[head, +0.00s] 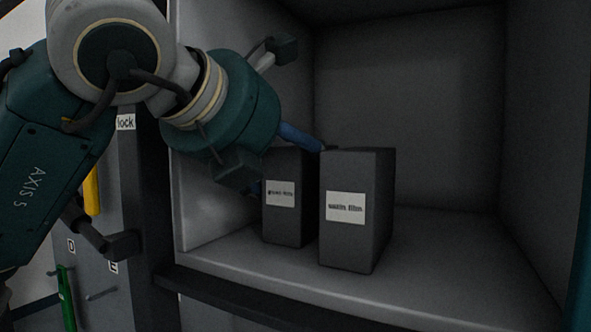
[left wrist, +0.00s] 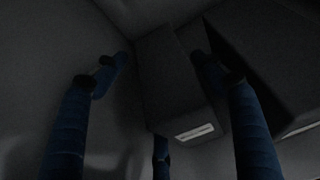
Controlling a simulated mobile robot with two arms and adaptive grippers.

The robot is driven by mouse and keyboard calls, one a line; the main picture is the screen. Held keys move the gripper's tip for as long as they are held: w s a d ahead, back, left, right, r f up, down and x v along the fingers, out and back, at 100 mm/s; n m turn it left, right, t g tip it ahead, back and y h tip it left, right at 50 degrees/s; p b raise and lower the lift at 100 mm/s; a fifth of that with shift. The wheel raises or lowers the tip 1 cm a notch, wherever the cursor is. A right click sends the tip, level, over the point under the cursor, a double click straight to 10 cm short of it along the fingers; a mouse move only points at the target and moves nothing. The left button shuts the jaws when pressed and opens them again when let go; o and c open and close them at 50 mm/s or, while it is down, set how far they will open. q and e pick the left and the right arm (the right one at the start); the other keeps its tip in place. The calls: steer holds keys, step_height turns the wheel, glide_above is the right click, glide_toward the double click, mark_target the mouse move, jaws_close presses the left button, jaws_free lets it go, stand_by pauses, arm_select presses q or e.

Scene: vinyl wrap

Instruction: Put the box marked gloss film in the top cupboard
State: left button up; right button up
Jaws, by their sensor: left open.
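The box marked gloss film (head: 283,223), dark grey with a small white label, stands upright in an open grey cupboard compartment (head: 210,240). Its label print is hard to read. My left gripper (head: 288,160) reaches in from the left at the box's upper part, with one blue finger across its top. In the left wrist view the open blue fingers (left wrist: 160,62) lie on either side of the gloss film box (left wrist: 168,85). I cannot tell whether they touch it. My right gripper is not in view.
A similar box marked satin film (head: 357,240) stands close on the right, slightly nearer the front; it also shows in the left wrist view (left wrist: 275,55). The compartment floor right of it is clear. Doors with handles and a green item (head: 66,298) are at lower left.

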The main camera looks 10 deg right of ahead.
mark_target(271, 151)
arm_select(q)
steer(key=b+v, duration=0.4)
steer(key=v, duration=0.6)
steer(key=shift+f+b, duration=0.2)
steer(key=shift+b, duration=0.15)
steer(key=shift+s+a+r, duration=0.25)
steer(key=shift+s+r, duration=0.05)
steer(key=shift+s, duration=0.1)
